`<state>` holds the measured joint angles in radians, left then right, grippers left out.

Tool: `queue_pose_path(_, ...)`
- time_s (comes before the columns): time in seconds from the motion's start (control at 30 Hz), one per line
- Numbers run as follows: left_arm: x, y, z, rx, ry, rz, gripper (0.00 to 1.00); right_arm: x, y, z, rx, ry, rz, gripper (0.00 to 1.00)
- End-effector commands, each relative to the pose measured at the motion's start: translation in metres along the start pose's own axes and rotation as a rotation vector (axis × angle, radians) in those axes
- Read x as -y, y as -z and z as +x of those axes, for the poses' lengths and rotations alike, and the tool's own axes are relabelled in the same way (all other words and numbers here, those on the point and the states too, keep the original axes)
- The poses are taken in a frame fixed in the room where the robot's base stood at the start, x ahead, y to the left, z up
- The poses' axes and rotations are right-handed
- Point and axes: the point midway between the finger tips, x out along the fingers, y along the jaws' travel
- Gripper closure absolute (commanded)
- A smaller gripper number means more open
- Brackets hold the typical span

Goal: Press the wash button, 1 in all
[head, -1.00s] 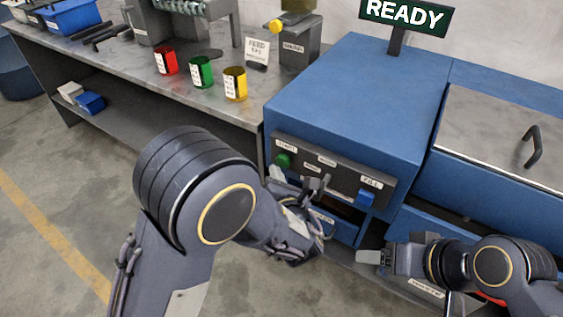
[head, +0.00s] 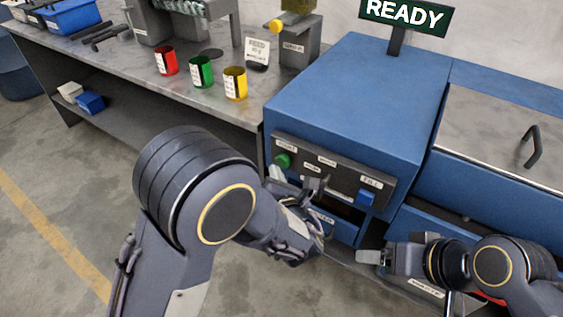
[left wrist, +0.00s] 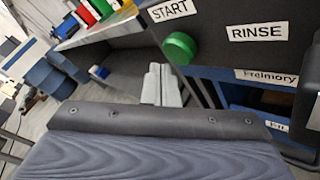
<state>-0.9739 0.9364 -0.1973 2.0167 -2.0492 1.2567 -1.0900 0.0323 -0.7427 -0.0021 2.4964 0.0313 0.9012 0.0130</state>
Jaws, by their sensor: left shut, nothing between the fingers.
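The dark control panel (head: 330,172) is on the front of the blue machine. It has a green button (head: 283,160) at its left, with a START label in the left wrist view, and a blue button (head: 366,197) under a FILL label at its right. No label reading wash is legible; a RINSE label (left wrist: 257,32) shows in the left wrist view. My left gripper (head: 277,173) is shut and empty, its pale fingertips just below the green button, also seen in the left wrist view (left wrist: 161,84). My right gripper (head: 370,257) is below the panel; its jaw opening is unclear.
A READY sign (head: 405,16) stands on the blue machine (head: 350,90). Red (head: 166,62), green (head: 201,72) and yellow (head: 235,83) cups stand on the grey bench at left. A lidded blue unit with a handle (head: 532,146) is at right.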

Motion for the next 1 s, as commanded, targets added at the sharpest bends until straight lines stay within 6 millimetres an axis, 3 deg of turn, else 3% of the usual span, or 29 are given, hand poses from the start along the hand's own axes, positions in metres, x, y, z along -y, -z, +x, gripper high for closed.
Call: queue_pose_path(1.0, 0.0037, -0.0042, 0.0057, 0.0, -0.001, 0.001, 1.0, 0.0004, 0.0004, -0.0008, 0.0, 0.0, 0.0, 0.29)
